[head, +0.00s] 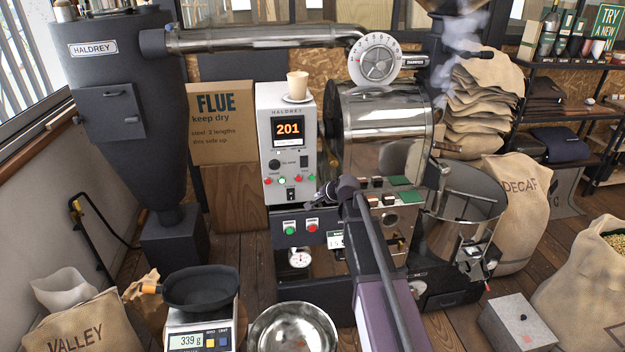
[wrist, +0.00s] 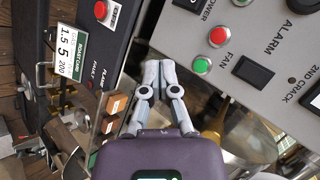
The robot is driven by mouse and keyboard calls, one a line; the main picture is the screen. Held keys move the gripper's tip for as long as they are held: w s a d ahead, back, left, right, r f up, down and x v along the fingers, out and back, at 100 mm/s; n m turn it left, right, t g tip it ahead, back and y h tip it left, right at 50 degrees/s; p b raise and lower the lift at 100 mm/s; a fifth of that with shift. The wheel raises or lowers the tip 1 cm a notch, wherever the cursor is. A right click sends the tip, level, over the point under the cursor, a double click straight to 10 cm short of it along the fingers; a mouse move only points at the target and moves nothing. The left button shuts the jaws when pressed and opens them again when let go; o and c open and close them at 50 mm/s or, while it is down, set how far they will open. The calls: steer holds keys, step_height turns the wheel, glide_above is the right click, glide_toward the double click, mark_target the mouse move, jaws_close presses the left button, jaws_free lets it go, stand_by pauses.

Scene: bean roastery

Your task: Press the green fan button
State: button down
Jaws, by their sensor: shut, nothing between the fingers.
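The green fan button (wrist: 202,66) is a round domed button beside the FAN label on the grey control panel (wrist: 290,110), in the upper right of the wrist view. A red button (wrist: 217,36) sits next to it. In the head view the green fan button (head: 311,179) is at the right end of the lower button row on the roaster's control box (head: 262,130). My gripper (wrist: 158,66) is shut and empty, its tips left of the green button in the wrist view and apart from it. In the head view my gripper (head: 316,201) is just below the button row.
A dark lower panel (head: 282,243) carries another green button (head: 290,230) and red button (head: 312,226). A cup (head: 297,84) on a saucer stands on the control box. The steel drum (head: 385,130) is to the right. A scale (head: 203,325) and steel bowl (head: 292,325) stand in front.

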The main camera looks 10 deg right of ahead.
steer(key=w, duration=0.8)
steer(key=shift+w, duration=0.2)
steer(key=shift+w, duration=0.2)
stand_by(1.5)
steer(key=shift+w, duration=0.25)
steer(key=shift+w+a, duration=0.1)
steer(key=shift+w, duration=0.3)
stand_by(1.1)
steer(key=shift+s, duration=0.85)
steer(key=shift+s, duration=0.1)
steer(key=s, duration=0.4)
steer(key=shift+s, duration=0.4)
stand_by(0.4)
